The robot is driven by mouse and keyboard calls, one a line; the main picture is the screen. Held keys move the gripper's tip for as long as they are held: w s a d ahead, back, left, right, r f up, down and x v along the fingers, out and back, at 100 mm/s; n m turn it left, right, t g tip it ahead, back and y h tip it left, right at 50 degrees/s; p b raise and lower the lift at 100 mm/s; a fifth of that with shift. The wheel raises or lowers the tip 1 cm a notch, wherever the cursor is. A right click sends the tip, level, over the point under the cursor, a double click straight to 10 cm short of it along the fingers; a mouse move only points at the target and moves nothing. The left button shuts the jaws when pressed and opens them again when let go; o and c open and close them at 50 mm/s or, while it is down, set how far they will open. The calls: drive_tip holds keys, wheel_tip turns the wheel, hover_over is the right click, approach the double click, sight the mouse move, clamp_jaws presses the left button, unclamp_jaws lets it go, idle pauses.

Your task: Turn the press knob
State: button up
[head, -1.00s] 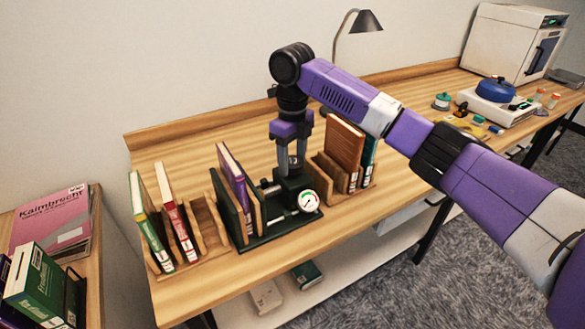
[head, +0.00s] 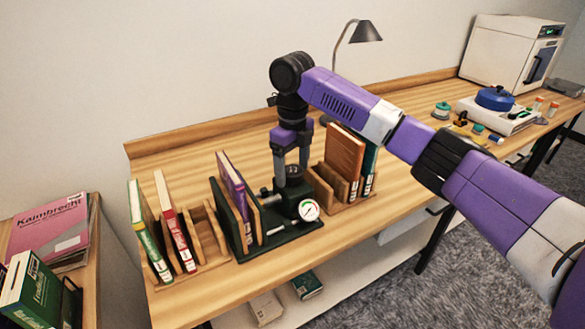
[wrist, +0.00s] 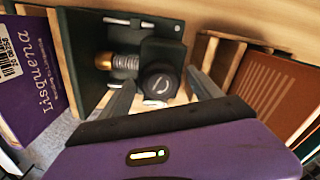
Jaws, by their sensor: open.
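The book press (head: 275,237) stands on the wooden bench, with a dark green base, a round white gauge (head: 308,210) and a purple book (head: 234,180) in it. Its round black press knob (wrist: 160,82) has a pale curved arrow on top and faces my wrist camera. My gripper (head: 292,168) points down over the knob in the head view, its fingers apart. In the wrist view my gripper (wrist: 160,86) has one finger on each side of the knob, with gaps showing. I cannot tell exactly how far down the fingers reach beside it.
A wooden rack (head: 205,262) with green and red books stands left of the press. Another rack (head: 322,190) with brown and teal books stands close on the right. A brass fitting and spring (wrist: 118,62) lie beside the knob. The bench is clear behind the press.

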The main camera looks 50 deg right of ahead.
sight(293, 169)
wheel_tip(293, 169, up, 8)
drive_tip(key=shift+f+b, duration=0.1)
drive_tip(key=shift+b, duration=0.25)
